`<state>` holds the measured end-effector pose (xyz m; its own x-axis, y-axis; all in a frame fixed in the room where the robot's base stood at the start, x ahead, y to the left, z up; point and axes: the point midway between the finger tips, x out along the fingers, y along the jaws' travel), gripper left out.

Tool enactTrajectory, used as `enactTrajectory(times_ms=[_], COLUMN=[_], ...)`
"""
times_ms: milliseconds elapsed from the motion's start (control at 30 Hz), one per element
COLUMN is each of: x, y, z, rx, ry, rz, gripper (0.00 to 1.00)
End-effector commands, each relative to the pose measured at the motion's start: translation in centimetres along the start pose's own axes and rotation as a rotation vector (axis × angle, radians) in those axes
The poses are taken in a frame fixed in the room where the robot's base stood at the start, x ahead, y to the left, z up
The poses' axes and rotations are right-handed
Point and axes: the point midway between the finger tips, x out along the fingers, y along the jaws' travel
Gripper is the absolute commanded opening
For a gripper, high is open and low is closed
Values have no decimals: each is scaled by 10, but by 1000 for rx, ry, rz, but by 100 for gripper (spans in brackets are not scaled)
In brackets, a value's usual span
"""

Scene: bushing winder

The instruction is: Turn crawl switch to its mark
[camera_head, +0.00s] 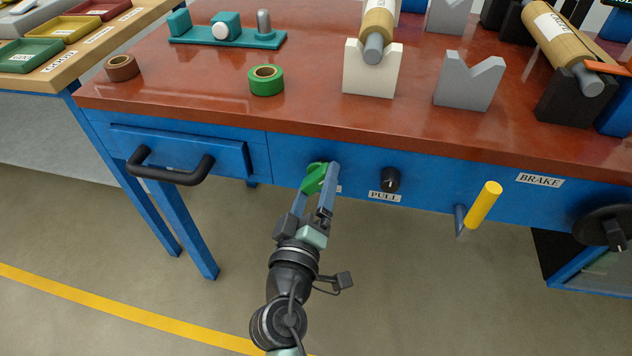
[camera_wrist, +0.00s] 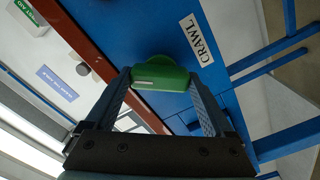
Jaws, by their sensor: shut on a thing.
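The crawl switch is a green knob (camera_head: 313,181) on the blue front panel under the red bench top. It also shows in the wrist view (camera_wrist: 160,77), with a short white line on its face. The CRAWL label (camera_wrist: 195,38) is beside it in the wrist view; in the head view my gripper hides most of it. My gripper (camera_head: 323,176) is shut on the green knob, with one finger on each side of it. I cannot make out a separate mark on the panel around the knob.
To the right on the panel are a black knob (camera_head: 390,180) over a PULL label, a yellow-gripped lever (camera_head: 485,204) and a BRAKE label (camera_head: 539,180). A drawer's black handle (camera_head: 168,176) sticks out at left. Tape rolls and V-blocks stand on the bench top (camera_head: 220,88).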

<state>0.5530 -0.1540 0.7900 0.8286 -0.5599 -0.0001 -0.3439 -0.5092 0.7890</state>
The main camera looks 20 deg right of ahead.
Motion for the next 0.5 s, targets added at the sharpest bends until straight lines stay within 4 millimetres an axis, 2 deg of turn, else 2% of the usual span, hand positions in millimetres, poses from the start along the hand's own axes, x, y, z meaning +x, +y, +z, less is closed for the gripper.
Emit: enactTrajectory(times_ms=[500], x=[-1], y=[0], z=[0], rx=[-461], ry=[-1], rz=[-3], gripper=[32])
